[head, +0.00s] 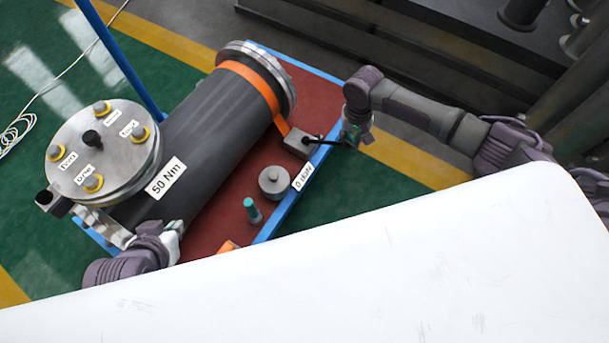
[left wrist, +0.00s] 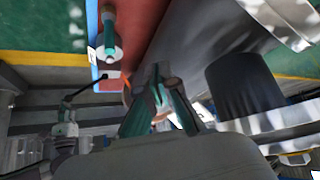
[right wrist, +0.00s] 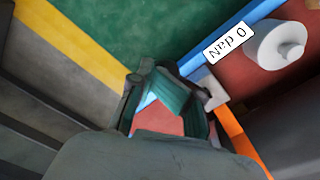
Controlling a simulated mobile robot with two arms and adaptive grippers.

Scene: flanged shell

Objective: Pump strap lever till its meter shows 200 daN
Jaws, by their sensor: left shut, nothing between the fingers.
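An orange strap (head: 262,88) runs around the far end of the dark shell (head: 200,140) down to a grey tensioner box (head: 298,143). A short black strap lever (head: 322,141) sticks out of the box to the right. Its meter label (head: 303,177) reads 0 daN, also in the right wrist view (right wrist: 228,43). My right gripper (head: 352,138) is at the lever's outer end. In the right wrist view its fingers (right wrist: 165,72) come close together there; their grip on the lever is unclear. My left gripper (head: 176,229) is shut and empty beside the shell's near end.
A round flange (head: 95,145) with yellow-ringed bolts closes the near end. A white surface (head: 400,270) hides the foreground. Dark machinery (head: 400,35) stands behind.

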